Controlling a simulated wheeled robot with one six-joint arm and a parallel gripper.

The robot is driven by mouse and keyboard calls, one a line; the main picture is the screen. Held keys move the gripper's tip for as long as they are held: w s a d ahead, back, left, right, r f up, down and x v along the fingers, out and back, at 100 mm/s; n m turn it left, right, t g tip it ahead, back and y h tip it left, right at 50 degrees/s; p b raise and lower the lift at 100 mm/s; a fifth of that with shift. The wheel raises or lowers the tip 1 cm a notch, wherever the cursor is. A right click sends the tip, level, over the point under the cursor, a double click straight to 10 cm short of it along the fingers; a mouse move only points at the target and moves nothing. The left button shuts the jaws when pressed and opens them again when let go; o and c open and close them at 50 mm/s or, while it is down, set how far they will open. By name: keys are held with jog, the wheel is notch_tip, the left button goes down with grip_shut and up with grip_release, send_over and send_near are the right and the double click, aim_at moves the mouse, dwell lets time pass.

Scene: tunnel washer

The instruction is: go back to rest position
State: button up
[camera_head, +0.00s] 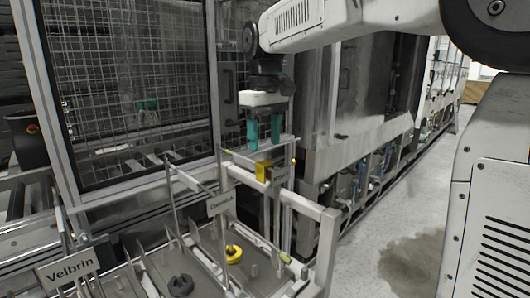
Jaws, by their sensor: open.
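My gripper (264,131) hangs from my arm in the upper middle of the head view. Its two teal fingers point down and stand apart, with nothing seen between them. It is above a small stand with a yellow block (263,171) near the washer's front. Whether the fingertips touch anything there I cannot tell.
Below are metal racks with a yellow ring (233,254) and a black ring (180,285). A sign reading "Velbrin" (68,270) stands at lower left. A mesh guard door (128,90) is behind. Grey floor (400,215) is clear at right.

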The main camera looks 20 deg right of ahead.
jog(key=shift+r, duration=0.5)
jog(key=shift+s, duration=0.25)
jog(key=s+d+f+m, duration=0.1)
jog(key=s+f, duration=0.4)
jog(key=s, duration=0.4)
jog(key=s+d+f+m+t, duration=0.1)
jog(key=s+f, duration=0.3)
jog(key=s, duration=0.6)
jog(key=s+d+f+m, duration=0.1)
jog(key=s+f, duration=0.4)
jog(key=s, duration=0.5)
jog(key=shift+s+f+m, duration=0.15)
jog(key=shift+f+m, duration=0.15)
jog(key=shift+m, duration=0.5)
jog(key=shift+c, duration=0.3)
